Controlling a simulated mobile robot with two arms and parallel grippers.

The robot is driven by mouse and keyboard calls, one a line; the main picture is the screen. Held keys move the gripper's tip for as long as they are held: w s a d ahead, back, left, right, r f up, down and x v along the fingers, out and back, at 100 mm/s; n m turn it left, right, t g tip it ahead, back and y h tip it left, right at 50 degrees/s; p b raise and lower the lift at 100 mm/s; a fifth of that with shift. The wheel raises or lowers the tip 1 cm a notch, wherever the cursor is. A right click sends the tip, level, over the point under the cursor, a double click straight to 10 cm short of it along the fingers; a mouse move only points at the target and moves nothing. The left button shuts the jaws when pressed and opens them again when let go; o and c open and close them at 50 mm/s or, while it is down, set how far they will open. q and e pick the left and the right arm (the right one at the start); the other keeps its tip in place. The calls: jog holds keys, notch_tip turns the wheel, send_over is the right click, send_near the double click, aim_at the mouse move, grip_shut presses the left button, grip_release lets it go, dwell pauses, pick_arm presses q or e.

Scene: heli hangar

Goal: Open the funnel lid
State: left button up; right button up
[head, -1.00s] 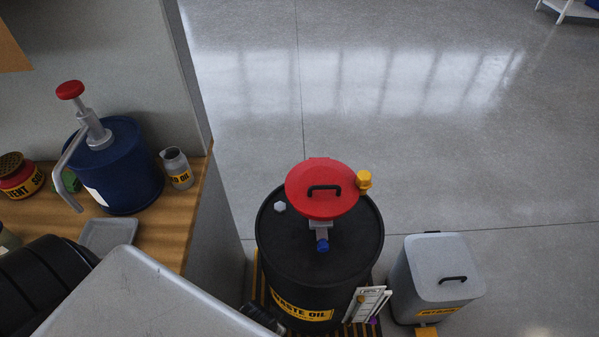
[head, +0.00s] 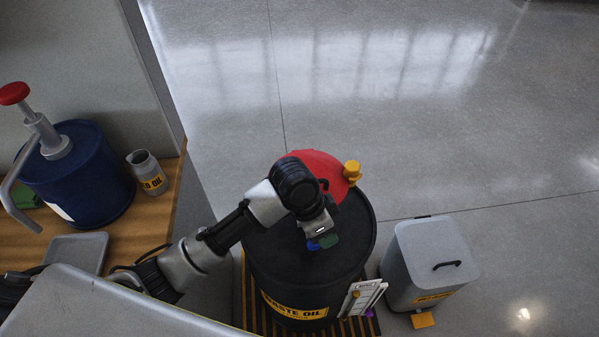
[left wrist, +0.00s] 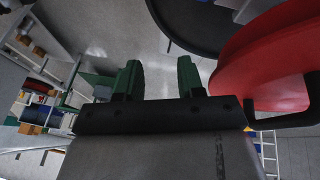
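The red funnel lid (head: 328,168) sits shut on top of the black waste oil drum (head: 352,240). My left arm covers much of the lid and its handle. My left gripper (head: 324,242) hangs over the front of the drum top, by the blue part in front of the lid. In the left wrist view the two green fingers (left wrist: 159,78) are apart with nothing between them. The red lid (left wrist: 262,65) is to their right, with its black handle (left wrist: 300,117) at the right edge. My right gripper is out of view.
A yellow knob (head: 352,170) is beside the lid. A grey lidded bin (head: 425,250) stands right of the drum. A wooden bench (head: 170,205) at left holds a blue pump drum (head: 85,180), a grey jug (head: 147,175) and a grey tray (head: 78,252). Floor behind is clear.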

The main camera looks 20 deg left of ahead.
aim_at(321, 182)
pick_arm(q)
jog(key=w+a+r+m, duration=0.1)
jog(key=w+r, duration=0.1)
jog(key=w+r+m+g+y, duration=0.1)
jog(key=w+r, duration=0.1)
jog(key=r, duration=0.1)
jog(key=w+a+r+y, duration=0.1)
jog(key=w+r, duration=0.1)
jog(key=shift+w+a+r+m+g, duration=0.15)
jog(key=shift+w+a+m+g, duration=0.15)
jog(key=shift+m, duration=0.1)
jog(key=w+a+r+y, duration=0.2)
jog(key=w+a+r, duration=0.3)
jog(key=r, duration=0.2)
jog(key=shift+g, duration=0.4)
jog(key=f, duration=0.3)
jog(key=s+f, duration=0.1)
jog(key=f, duration=0.2)
jog(key=d+f+p, duration=0.1)
jog(key=f, duration=0.3)
jog(key=shift+s+f, duration=0.1)
jog(key=shift+s, duration=0.3)
grip_shut()
